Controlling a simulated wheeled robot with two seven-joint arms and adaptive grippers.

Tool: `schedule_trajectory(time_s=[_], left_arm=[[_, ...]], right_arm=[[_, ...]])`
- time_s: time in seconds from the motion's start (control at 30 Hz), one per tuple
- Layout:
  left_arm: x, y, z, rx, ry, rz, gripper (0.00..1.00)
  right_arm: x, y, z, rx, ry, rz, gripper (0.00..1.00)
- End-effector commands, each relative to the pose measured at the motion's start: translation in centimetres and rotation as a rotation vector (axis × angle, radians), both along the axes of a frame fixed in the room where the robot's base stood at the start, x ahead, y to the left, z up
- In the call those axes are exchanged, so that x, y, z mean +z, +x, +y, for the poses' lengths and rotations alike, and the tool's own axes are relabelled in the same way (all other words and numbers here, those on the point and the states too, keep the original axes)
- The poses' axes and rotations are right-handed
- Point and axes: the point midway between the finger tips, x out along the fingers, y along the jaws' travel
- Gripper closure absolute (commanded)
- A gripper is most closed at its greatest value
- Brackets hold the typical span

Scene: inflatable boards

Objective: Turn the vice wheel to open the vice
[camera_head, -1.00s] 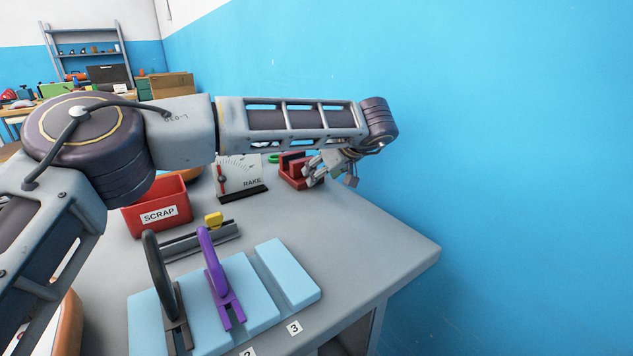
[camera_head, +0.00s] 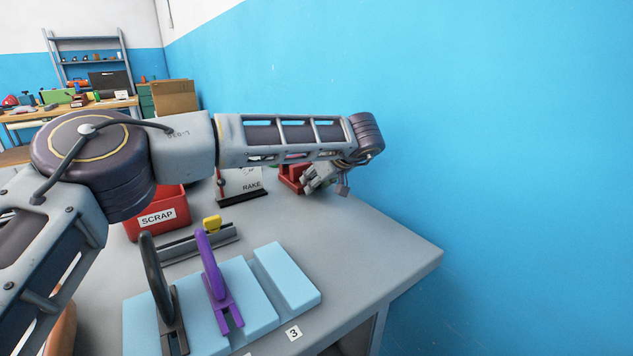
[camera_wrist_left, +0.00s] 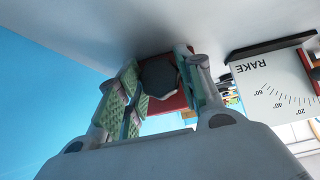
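The red vice (camera_head: 291,178) stands at the far right of the grey bench, mostly hidden behind my left arm and hand. My left gripper (camera_head: 322,177) is at the right side of the vice. In the left wrist view the dark, many-sided vice wheel (camera_wrist_left: 159,75) sits between the green-padded fingers of my left gripper (camera_wrist_left: 158,82), with pads close against both sides. The fingers look closed on the wheel. Part of the red vice body (camera_wrist_left: 168,104) shows behind it. The jaws of the vice are hidden. My right gripper is out of view.
A RAKE gauge (camera_head: 240,184) stands just left of the vice, and a red SCRAP bin (camera_head: 160,214) farther left. A light-blue stand (camera_head: 286,277) holds a purple and a black tool in front. The blue wall (camera_head: 520,170) is close behind.

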Motion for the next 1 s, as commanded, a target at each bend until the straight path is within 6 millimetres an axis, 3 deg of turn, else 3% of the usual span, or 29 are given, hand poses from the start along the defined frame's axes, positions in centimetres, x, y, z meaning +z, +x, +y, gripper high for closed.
schedule_trajectory(time_s=[0.13, 0.97, 1.0], left_arm=[[0.01, 0.00, -0.01, -0.001, 0.001, 0.000, 0.88], [-0.04, -0.08, 0.06, -0.001, -0.103, -0.068, 0.88], [-0.04, -0.08, 0.06, -0.001, -0.103, -0.068, 0.59]], right_arm=[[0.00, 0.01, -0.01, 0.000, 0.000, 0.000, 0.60], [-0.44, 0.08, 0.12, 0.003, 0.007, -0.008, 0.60], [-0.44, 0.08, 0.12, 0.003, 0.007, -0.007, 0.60]])
